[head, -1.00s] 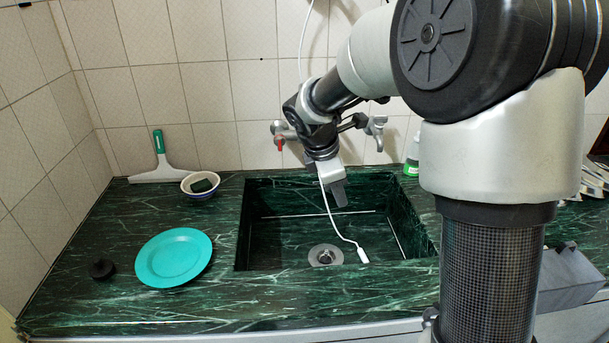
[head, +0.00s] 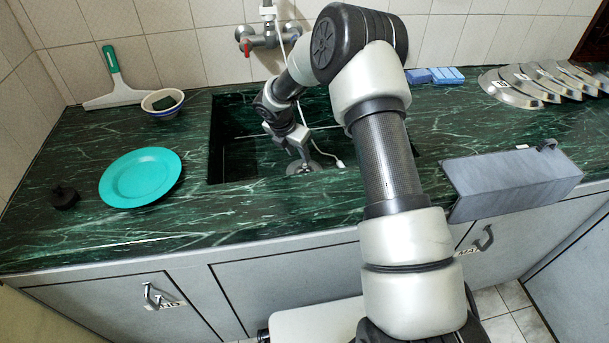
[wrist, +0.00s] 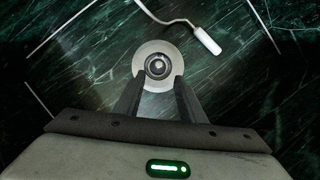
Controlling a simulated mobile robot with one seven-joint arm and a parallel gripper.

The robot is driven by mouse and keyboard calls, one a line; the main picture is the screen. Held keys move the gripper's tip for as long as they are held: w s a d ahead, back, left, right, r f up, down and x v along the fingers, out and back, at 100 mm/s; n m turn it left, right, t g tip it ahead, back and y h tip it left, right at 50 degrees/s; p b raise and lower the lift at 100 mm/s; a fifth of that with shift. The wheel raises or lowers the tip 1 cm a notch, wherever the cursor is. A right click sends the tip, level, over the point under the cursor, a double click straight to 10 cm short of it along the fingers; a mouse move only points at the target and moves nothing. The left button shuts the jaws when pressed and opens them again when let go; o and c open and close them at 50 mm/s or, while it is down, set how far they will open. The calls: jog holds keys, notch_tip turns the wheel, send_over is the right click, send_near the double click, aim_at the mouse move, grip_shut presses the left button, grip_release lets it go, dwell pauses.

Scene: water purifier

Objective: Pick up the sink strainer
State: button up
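The sink strainer (wrist: 155,64) is a round metal disc with a dark ringed centre, lying at the bottom of the green marble sink (head: 230,160). In the head view my gripper (head: 304,160) is down inside the sink at the strainer (head: 322,166) and partly covers it. In the wrist view my gripper (wrist: 159,82) has its two fingers apart, with the tips over the lower part of the strainer. Nothing is held between them. I cannot tell whether the fingers touch the strainer.
A white cable end (wrist: 205,40) lies beside the strainer. A teal plate (head: 141,178), a bowl (head: 162,102), a squeegee (head: 113,80) and a black round piece (head: 64,197) are on the left counter. A grey box (head: 512,180) and pan lids (head: 540,82) are right. Sink walls surround my gripper.

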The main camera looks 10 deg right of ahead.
aim_at(304, 164)
jog(key=b+x, duration=0.2)
jog(key=x, duration=0.6)
jog(key=shift+w, duration=0.2)
jog(key=shift+r, duration=0.1)
grip_shut()
